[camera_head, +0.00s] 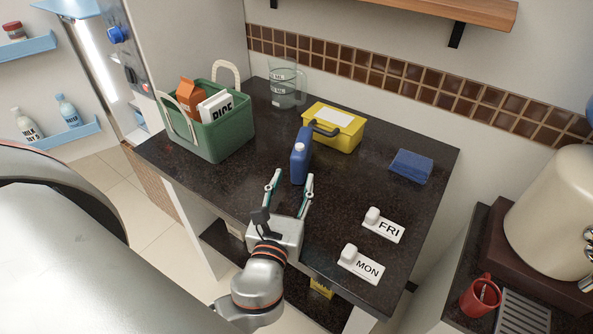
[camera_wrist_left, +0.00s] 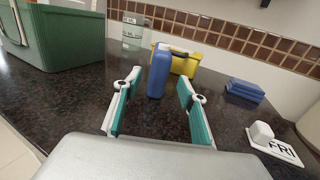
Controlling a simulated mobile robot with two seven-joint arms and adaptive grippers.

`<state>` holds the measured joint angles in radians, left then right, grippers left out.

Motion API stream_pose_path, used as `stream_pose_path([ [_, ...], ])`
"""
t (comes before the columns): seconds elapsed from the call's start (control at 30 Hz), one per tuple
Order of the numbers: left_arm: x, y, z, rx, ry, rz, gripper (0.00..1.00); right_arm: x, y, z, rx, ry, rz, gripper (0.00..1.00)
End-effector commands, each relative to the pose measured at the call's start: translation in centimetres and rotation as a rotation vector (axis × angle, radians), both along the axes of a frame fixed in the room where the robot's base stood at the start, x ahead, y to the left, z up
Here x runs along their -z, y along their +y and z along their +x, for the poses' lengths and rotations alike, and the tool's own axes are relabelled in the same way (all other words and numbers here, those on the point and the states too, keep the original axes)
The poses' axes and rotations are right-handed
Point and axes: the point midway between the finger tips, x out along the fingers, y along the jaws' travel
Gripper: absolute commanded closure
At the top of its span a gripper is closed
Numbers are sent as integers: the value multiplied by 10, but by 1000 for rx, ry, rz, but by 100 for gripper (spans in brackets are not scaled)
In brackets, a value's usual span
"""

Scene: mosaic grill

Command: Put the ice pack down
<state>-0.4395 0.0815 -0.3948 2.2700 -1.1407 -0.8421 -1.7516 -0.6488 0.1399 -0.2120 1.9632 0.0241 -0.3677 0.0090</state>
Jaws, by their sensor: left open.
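The ice pack, a dark blue slab with a white cap (camera_head: 300,159), stands upright on the dark countertop (camera_head: 240,177), close to the front of the yellow lunch box (camera_head: 337,131). In the wrist view the ice pack (camera_wrist_left: 159,73) shows straight ahead, framed by the fingertips. My left gripper (camera_head: 292,176) is open, its two teal-lined fingers apart with nothing clamped between them. The fingertips are at the lower near end of the ice pack, one to each side in the picture. I cannot tell whether they touch it. My right gripper is not in view.
A green basket (camera_head: 223,138) with a carton and a rice box stands at left. A clear measuring jug (camera_head: 287,88) is behind. Blue folded cloths or sponges (camera_head: 411,166) lie at right. White FRI (camera_head: 384,226) and MON (camera_head: 362,263) signs lie near the front right. Bare counter separates them.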

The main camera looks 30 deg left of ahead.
Motion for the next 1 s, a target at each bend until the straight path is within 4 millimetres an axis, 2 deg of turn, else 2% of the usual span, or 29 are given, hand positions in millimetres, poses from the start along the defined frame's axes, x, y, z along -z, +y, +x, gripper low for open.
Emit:
stream_pose_path([
  [0.13,-2,-1,-6,-3,-4,-1,56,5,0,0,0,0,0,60],
  [0.47,-20,10,31,-2,-5,0,56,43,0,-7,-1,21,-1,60],
  [0.83,-25,21,65,-1,-3,2,56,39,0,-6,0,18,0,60],
  [1.0,-25,30,89,-2,-4,1,56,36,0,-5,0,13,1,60],
])
